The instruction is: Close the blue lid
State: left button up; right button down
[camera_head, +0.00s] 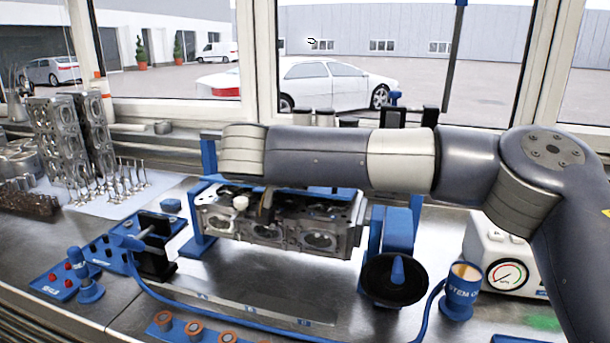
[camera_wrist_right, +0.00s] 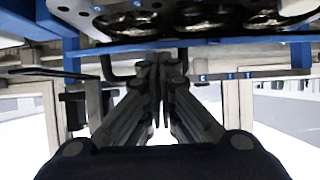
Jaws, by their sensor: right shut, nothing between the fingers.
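I cannot pick out a blue lid for certain. A blue stand (camera_head: 197,236) holds a grey cylinder head (camera_head: 320,236), and a blue upright (camera_head: 399,228) with a black disc (camera_head: 396,279) is at its right. My right arm crosses the head view from the right and covers the area above and behind the cylinder head. My right gripper (camera_wrist_right: 157,88) shows in the wrist view with its fingers together and nothing between them. The cylinder head's underside (camera_wrist_right: 185,14) and a blue bar (camera_wrist_right: 230,42) appear above it there. My left gripper is in neither view.
A gauge box (camera_head: 507,262) and a blue cup (camera_head: 460,292) stand at the right. Blue parts with red knobs (camera_head: 66,279) lie at the left. A blue tray (camera_head: 170,330) with orange-rimmed rings is in front. Valves and metal blocks (camera_head: 55,135) stand at the back left.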

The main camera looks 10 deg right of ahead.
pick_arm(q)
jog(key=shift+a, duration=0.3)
